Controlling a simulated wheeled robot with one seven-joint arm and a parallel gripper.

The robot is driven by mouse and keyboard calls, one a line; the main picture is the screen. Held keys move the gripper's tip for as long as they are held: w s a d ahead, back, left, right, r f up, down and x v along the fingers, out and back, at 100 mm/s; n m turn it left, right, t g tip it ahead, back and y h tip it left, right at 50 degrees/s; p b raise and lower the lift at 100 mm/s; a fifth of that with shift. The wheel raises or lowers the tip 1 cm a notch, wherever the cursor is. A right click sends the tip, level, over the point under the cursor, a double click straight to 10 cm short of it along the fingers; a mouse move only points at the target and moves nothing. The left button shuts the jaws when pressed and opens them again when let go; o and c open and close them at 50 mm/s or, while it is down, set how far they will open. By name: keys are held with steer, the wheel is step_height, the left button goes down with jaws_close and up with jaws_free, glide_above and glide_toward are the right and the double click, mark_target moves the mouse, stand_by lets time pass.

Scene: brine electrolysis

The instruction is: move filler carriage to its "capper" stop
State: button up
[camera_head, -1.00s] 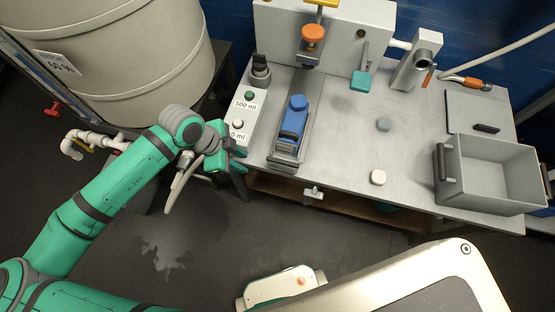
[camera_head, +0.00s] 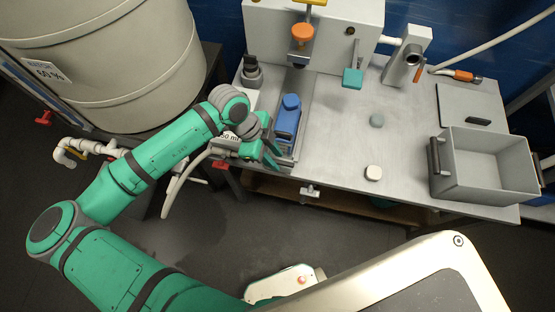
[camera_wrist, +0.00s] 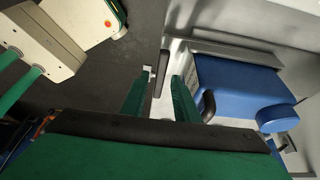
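The filler carriage (camera_head: 283,152) sits at the near end of its rail and carries a blue bottle (camera_head: 287,122). In the wrist view the blue bottle (camera_wrist: 238,88) is on the right, with a dark curved handle (camera_wrist: 208,106) beside it. My gripper (camera_head: 275,154) is at the carriage's near end, partly covering it. In the wrist view my gripper (camera_wrist: 160,92) has two green fingers spread apart, with nothing held between them. The dark handle lies just right of the right finger; I cannot tell if they touch. No "capper" label is readable.
An orange knob (camera_head: 302,33) hangs above the rail's far end. A grey bin (camera_head: 490,170) stands at the table's right. A tap (camera_head: 310,191) juts from the front edge. A large tank (camera_head: 110,60) is left.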

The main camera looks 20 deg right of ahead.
steer(key=shift+x, duration=1.4)
